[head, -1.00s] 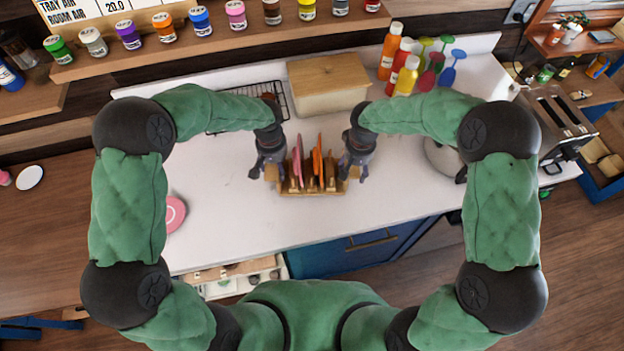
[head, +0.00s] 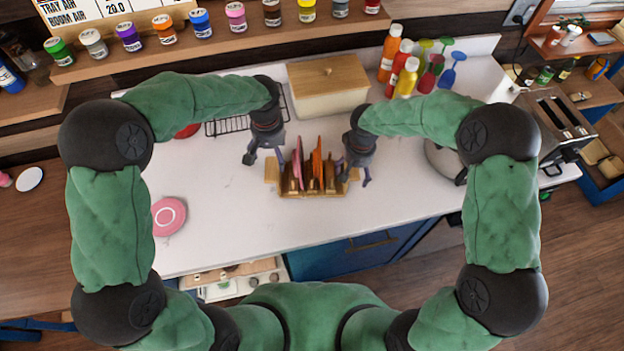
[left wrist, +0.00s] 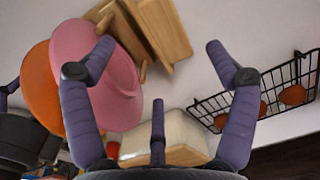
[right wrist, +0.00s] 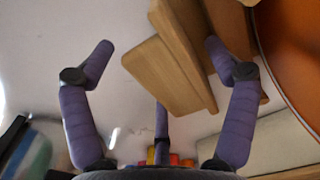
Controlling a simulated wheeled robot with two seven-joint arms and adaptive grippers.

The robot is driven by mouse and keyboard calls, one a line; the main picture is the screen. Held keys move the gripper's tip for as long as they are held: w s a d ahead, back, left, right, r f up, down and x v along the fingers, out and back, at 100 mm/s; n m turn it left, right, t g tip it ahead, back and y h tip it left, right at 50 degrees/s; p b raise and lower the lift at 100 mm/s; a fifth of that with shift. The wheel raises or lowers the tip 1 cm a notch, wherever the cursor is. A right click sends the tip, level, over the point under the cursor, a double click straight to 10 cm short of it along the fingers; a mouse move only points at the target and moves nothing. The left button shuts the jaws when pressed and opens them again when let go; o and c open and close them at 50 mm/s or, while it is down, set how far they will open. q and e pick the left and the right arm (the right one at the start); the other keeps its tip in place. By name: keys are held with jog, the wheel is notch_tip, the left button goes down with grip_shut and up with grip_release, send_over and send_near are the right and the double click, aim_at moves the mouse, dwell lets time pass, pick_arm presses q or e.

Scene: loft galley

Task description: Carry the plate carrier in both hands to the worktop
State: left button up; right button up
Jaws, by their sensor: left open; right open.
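The wooden plate carrier (head: 312,187) stands upright on the white worktop (head: 225,215) with pink and orange plates (head: 315,165) upright in its slots. My left gripper (head: 264,160) is open and raised just left of and behind the carrier's left end. In the left wrist view, the carrier's wooden end (left wrist: 160,28) and the pink plate (left wrist: 95,70) show beyond the open fingers. My right gripper (head: 355,175) is open at the carrier's right end. In the right wrist view, the wooden end (right wrist: 165,75) lies between or just beyond the open fingers; contact cannot be told.
A pink dish (head: 169,215) lies left.

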jog(key=shift+r, duration=0.15)
pick_arm(q)
notch_tip(320, 180, up, 4)
jog(key=shift+r, duration=0.15)
pick_arm(e)
notch_tip(320, 180, up, 12)
dwell(0.4)
dwell(0.4)
